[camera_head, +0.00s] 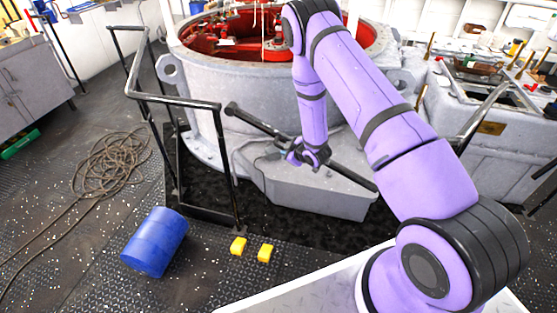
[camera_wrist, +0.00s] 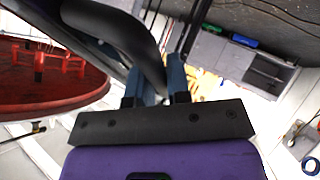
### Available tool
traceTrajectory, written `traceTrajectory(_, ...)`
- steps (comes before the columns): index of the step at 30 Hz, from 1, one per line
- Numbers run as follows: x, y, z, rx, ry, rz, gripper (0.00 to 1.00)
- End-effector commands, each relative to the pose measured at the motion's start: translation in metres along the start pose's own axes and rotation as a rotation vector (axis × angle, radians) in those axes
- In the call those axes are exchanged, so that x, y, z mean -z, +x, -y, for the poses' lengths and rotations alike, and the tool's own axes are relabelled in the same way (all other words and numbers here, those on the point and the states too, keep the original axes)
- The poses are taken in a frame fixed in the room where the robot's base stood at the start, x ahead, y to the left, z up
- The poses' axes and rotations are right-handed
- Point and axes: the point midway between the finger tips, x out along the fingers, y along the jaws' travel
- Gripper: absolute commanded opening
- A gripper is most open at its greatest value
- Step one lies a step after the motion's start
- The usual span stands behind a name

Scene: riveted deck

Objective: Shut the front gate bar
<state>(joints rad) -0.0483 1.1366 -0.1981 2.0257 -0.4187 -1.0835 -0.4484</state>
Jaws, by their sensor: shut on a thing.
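The front gate bar (camera_head: 262,122) is a dark round bar that slants from upper left to lower right across the opening by the black railing. My gripper (camera_head: 311,160) is shut on the bar near its middle. In the wrist view the bar (camera_wrist: 128,30) passes between the two fingers of my gripper (camera_wrist: 153,85). The bar's upper left end stands apart from the black railing post (camera_head: 228,170). Its right end (camera_head: 360,178) shows just left of my purple arm; anything beyond is hidden by the arm.
A coiled rope (camera_head: 108,165) lies at left. A grey round housing with a red interior (camera_head: 250,90) stands behind the bar.

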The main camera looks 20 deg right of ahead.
Motion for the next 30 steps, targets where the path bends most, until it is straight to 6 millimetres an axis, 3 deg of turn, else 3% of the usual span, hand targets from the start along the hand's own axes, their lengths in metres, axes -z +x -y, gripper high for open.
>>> traceTrajectory(3,0.012,-0.021,-0.016,0.018,-0.050,0.077,0.00)
traceTrajectory(12,0.038,-0.057,-0.045,0.061,-0.156,0.248,0.00)
traceTrajectory(21,0.057,-0.075,-0.061,0.087,-0.218,0.348,0.00)
traceTrajectory(30,0.063,-0.080,-0.066,0.095,-0.237,0.379,0.00)
